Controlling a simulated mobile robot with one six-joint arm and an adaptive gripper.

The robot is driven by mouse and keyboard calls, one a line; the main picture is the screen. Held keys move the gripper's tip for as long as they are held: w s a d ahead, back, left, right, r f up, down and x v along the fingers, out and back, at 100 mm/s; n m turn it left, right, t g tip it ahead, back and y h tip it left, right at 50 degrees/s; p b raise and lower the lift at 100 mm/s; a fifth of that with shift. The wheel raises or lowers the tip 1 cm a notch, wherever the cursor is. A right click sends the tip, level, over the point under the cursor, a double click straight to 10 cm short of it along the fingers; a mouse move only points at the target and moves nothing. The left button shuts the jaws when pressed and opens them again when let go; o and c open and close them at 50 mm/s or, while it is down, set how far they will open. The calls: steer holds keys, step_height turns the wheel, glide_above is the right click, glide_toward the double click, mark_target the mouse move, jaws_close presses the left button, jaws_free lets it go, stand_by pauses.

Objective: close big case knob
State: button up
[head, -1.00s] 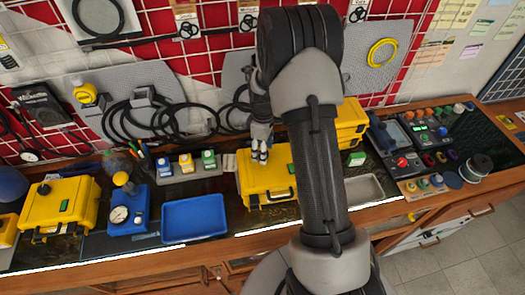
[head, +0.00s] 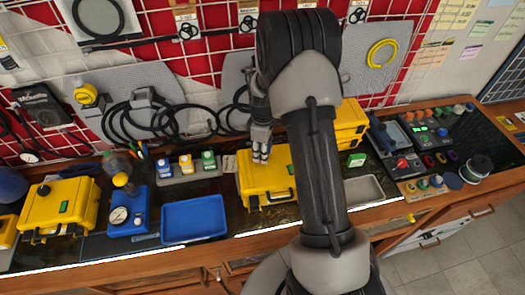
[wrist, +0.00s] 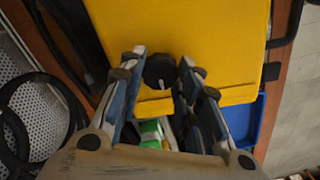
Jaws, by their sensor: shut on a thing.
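The big yellow case (head: 262,180) stands closed on the bench in the middle of the head view, partly hidden by my arm. Its black round knob (wrist: 159,71) with a pale pointer mark shows on the yellow surface in the wrist view. My gripper (wrist: 161,66) has one finger on each side of the knob and is shut on it. In the head view my gripper (head: 261,154) is low at the case's back left part, pointing down, and it hides the knob.
A blue tray (head: 194,219) lies left of the case. A blue gauge unit (head: 128,212) and another yellow case (head: 60,205) stand farther left. Several small labelled boxes (head: 186,164) stand behind the tray. A grey tray (head: 366,189) lies right of my arm.

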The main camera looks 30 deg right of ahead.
steer(key=shift+m, duration=0.4)
steer(key=shift+c, duration=0.4)
steer(key=m, duration=0.3)
steer(key=shift+m+b, duration=0.3)
steer(key=shift+m, duration=0.1)
steer(key=m, duration=0.4)
steer(key=shift+m, duration=0.3)
steer(key=m+b, duration=0.1)
steer(key=m, duration=0.3)
steer(key=shift+g+h, duration=0.3)
steer(key=m, duration=0.4)
steer(key=shift+d+m, duration=0.1)
steer(key=shift+m, duration=0.2)
steer(key=o, duration=1.1)
steer(key=shift+c, duration=0.2)
